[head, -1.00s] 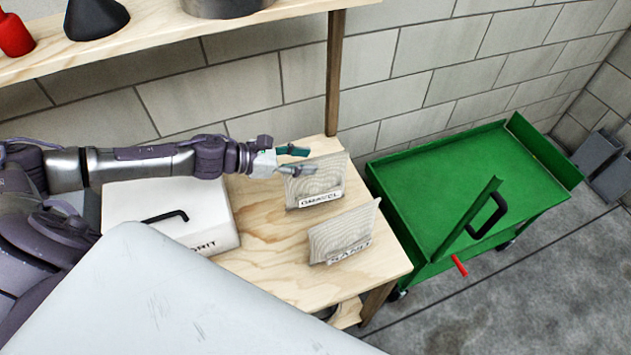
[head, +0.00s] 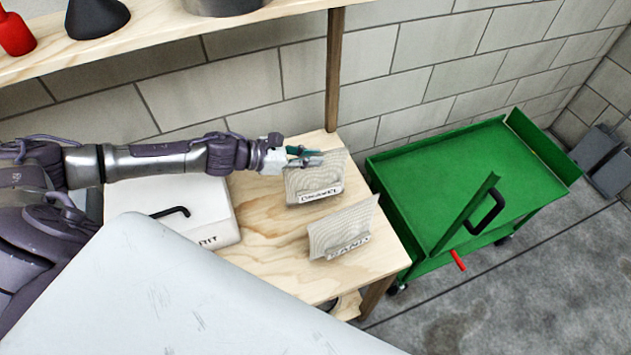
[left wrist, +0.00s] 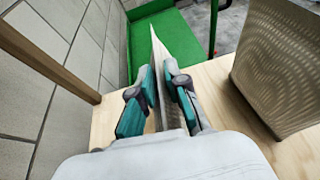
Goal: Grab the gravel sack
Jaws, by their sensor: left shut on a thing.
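The gravel sack (head: 316,181), a thin pale woven sack with a dark-lettered label, stands on the wooden table near its back right edge. My left gripper (head: 304,158) is at the sack's top left corner, shut on it. In the left wrist view, the two teal-padded fingers (left wrist: 160,100) close on either side of the gravel sack (left wrist: 172,62), which is seen edge-on. The sack's base is hidden there. My right gripper is not in view.
The sand sack (head: 343,229) stands just in front on the table (head: 275,250), also at right in the left wrist view (left wrist: 275,65). A white grit box (head: 185,205) with a black handle sits left. A green cart (head: 460,190) stands right. A wooden post (head: 333,70) rises behind.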

